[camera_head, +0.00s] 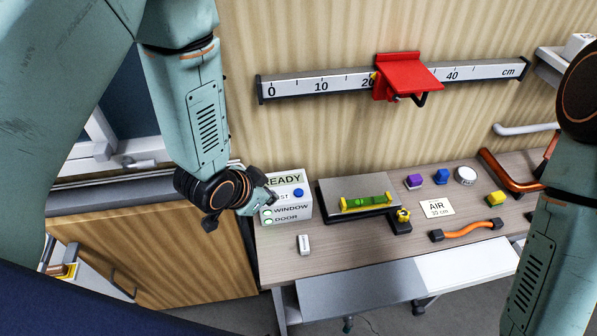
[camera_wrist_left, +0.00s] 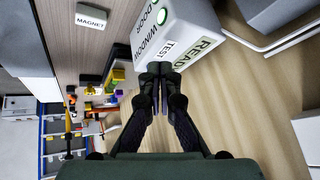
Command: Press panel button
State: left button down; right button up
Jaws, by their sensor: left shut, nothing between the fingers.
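The panel is a white box (camera_head: 290,213) on the left end of the bench, labelled READY, TEST, WINDOW and DOOR. A blue button (camera_head: 299,192) sits on it beside the TEST label. My left gripper (camera_head: 270,198) is shut and empty, at the left side of the panel in the head view. In the left wrist view its closed fingertips (camera_wrist_left: 160,70) point at the panel (camera_wrist_left: 177,22) near the TEST label; I cannot tell whether they touch. The blue button does not show there. My right gripper is out of view.
A grey plate (camera_head: 330,190) with a green level (camera_head: 366,202) lies right of the panel. A small white magnet block (camera_head: 304,245) lies in front. An orange cable (camera_head: 467,231) lies farther right. A ruler rail (camera_head: 320,82) with a red slider (camera_head: 407,73) is on the wall.

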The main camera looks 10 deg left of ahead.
pick_arm(q)
jog(key=w+d+r+m+t+h+p, duration=0.1)
jog(key=w+d+r+m+h, duration=0.1)
jog(key=w+d+r+m, duration=0.2)
notch_tip(320, 180, up, 3)
jog(key=w+m, duration=0.2)
jog(key=m, duration=0.1)
jog(key=shift+w+d+m, duration=0.15)
jog(key=shift+d+m, duration=0.15)
jog(key=shift+d, duration=0.1)
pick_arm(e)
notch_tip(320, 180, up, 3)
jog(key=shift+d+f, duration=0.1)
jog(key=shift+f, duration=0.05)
pick_arm(q)
jog(key=shift+a, duration=0.15)
jog(key=shift+f, duration=0.1)
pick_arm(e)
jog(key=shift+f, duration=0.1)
pick_arm(q)
jog(key=b, duration=0.6)
send_over(296, 194)
notch_tip(296, 194, down, 7)
jog(key=shift+f, duration=0.1)
jog(key=shift+f+b, duration=0.6)
jog(key=shift+f, duration=0.15)
jog(key=shift+w, duration=0.1)
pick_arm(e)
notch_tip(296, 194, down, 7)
